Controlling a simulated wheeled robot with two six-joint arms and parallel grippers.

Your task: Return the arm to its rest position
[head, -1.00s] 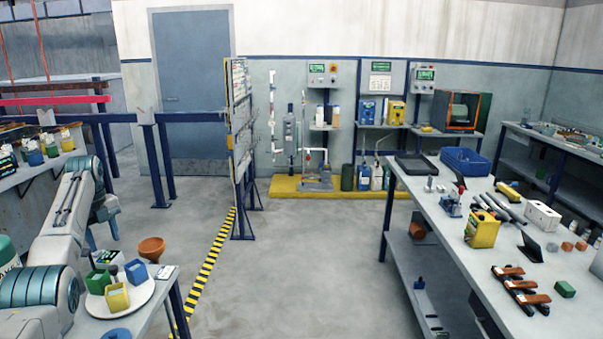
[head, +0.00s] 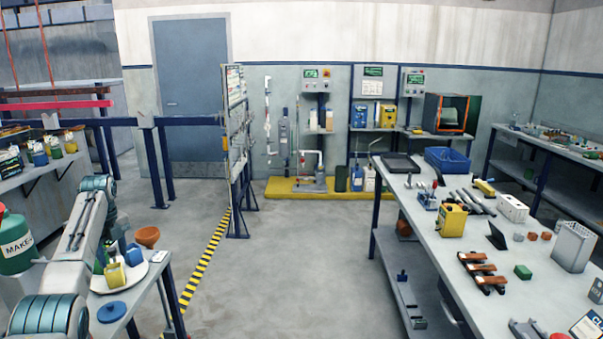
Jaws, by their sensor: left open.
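My left arm rises from the lower left of the head view to a bent joint, then drops beyond it. My left gripper (head: 113,238) is small and partly hidden behind my arm, close to the small containers on the side table. It is open, and I see nothing held in it. My right gripper is not in view.
A brown bowl (head: 147,236) and a blue disc (head: 111,312) are by the plate. A green drum (head: 15,243) stands at left. A long workbench (head: 420,222) with tools and boxes fills the right. The floor (head: 300,265) between is clear.

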